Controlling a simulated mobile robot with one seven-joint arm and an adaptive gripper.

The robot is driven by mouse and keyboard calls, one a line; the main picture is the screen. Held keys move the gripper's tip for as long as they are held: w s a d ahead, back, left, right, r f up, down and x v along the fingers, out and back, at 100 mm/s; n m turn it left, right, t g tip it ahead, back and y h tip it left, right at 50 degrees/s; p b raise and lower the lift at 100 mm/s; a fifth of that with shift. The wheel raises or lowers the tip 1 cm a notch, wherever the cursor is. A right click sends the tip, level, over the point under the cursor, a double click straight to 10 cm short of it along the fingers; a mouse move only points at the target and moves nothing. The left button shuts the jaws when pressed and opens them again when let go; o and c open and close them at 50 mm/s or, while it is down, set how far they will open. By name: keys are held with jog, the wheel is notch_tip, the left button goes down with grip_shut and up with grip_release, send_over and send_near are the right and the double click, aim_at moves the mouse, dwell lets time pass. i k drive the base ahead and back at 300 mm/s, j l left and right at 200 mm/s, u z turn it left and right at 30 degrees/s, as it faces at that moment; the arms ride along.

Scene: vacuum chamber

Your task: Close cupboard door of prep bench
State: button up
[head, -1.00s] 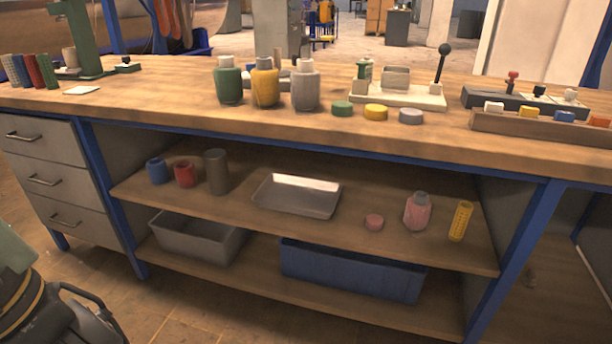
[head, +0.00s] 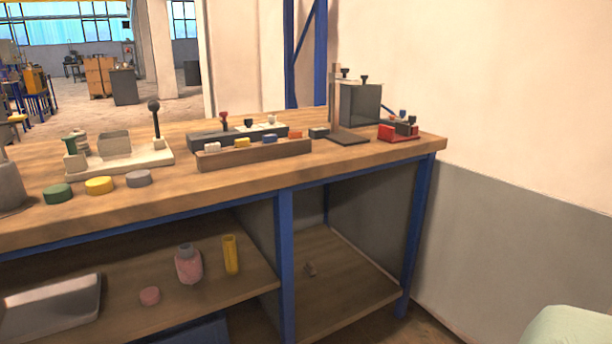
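The prep bench (head: 225,192) has a wooden top on blue legs, and its right end stands close to the wall. The bay at its right end is open at the front, with a grey panel (head: 375,215) at its side. I cannot tell whether this panel is the cupboard door folded down or a shelf. No upright door covers the bay. My gripper is not in view.
On the bench top are a wooden block tray (head: 255,154), a stand (head: 348,137), a red fixture (head: 399,133) and several coloured discs. A pink bottle (head: 188,265) and yellow cylinder (head: 231,254) stand on the left shelf. The wall (head: 520,235) limits room at right.

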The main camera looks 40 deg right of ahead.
aim_at(493, 254)
jog(key=i+l, duration=0.35)
jog(key=i, duration=0.2)
jog(key=z, duration=1.4)
